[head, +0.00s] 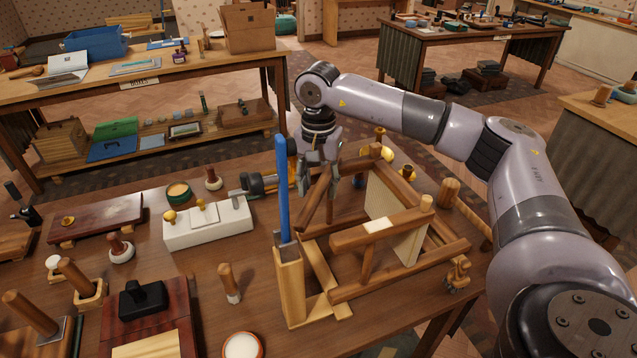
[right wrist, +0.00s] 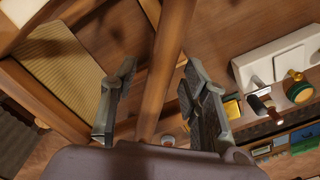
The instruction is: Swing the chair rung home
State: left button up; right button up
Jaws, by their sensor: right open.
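The wooden chair frame (head: 345,238) lies on its side on the workbench, with a woven seat panel (head: 383,200) and several brown rails. A brown chair rung (head: 316,197) slants up at the frame's left part, under my right gripper (head: 318,172). My right gripper is open. In the right wrist view its two fingers (right wrist: 157,108) stand either side of a brown bar, seemingly this rung (right wrist: 165,62), with a gap on each side. The rung's far ends are hard to make out. My left gripper is not in view.
A blue upright bar (head: 282,185) stands in a pale wooden block (head: 290,285) close left of the frame. A white block with knobs (head: 208,225), a standing wooden-handled tool (head: 229,283) and a round dish (head: 242,346) lie further left. A wooden mallet-like piece (head: 449,192) is at right.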

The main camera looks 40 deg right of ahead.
jog(key=shift+c, duration=0.3)
grip_shut()
dwell(0.5)
